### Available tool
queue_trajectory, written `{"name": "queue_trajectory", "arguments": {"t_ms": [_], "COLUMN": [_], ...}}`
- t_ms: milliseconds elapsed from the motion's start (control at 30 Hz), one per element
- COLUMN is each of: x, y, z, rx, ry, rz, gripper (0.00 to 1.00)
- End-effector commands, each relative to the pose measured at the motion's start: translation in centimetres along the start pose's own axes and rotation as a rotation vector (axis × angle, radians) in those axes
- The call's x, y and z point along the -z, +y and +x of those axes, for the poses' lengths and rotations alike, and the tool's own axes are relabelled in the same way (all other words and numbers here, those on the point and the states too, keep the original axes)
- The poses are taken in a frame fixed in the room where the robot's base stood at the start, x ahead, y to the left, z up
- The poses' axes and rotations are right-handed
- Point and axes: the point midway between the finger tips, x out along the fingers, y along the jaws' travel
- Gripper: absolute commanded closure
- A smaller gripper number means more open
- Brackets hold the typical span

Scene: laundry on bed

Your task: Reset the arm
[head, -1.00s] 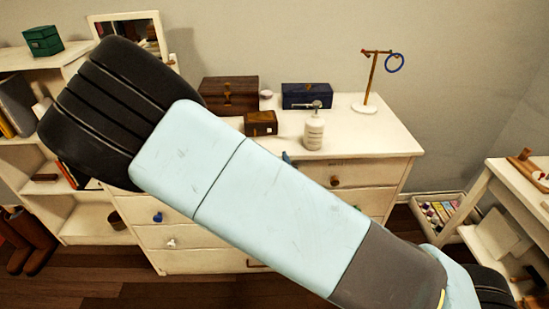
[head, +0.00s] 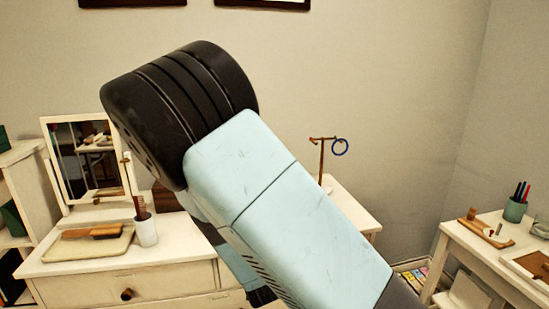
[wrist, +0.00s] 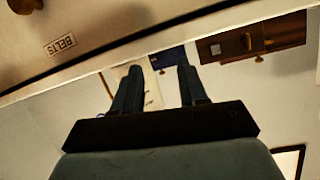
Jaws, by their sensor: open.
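My arm (head: 290,215) crosses the middle of the head view, its pale blue link running from a black joint at upper left down to the lower right. My gripper (wrist: 159,70) shows in the wrist view with its two dark fingers apart and nothing seen held between them. In that view it is in front of the dresser, near the drawer labelled BELTS (wrist: 60,45). My arm hides much of the dresser (head: 75,285) in the head view.
A mirror (head: 90,160), a tray with a brush (head: 92,232) and a white cup (head: 146,230) stand on the dresser. A side table (head: 490,255) is at right. In the wrist view are a dark blue box (wrist: 172,57) and brown box (wrist: 265,38).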

Motion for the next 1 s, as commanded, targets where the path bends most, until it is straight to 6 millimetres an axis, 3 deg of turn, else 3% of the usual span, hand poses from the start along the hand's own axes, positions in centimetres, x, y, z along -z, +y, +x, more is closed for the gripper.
{"name": "queue_trajectory", "arguments": {"t_ms": [467,767,1000], "x": [4.6,9.1,13.1], "y": [5.2,8.2,10.8], "z": [-1.2,-4.3,-8.2], "rx": [-0.075,-0.052,-0.020], "ry": [-0.312,-0.459,-0.540], "rz": [0.178,0.235,0.240], "gripper": [0.57,0.57,0.57]}}
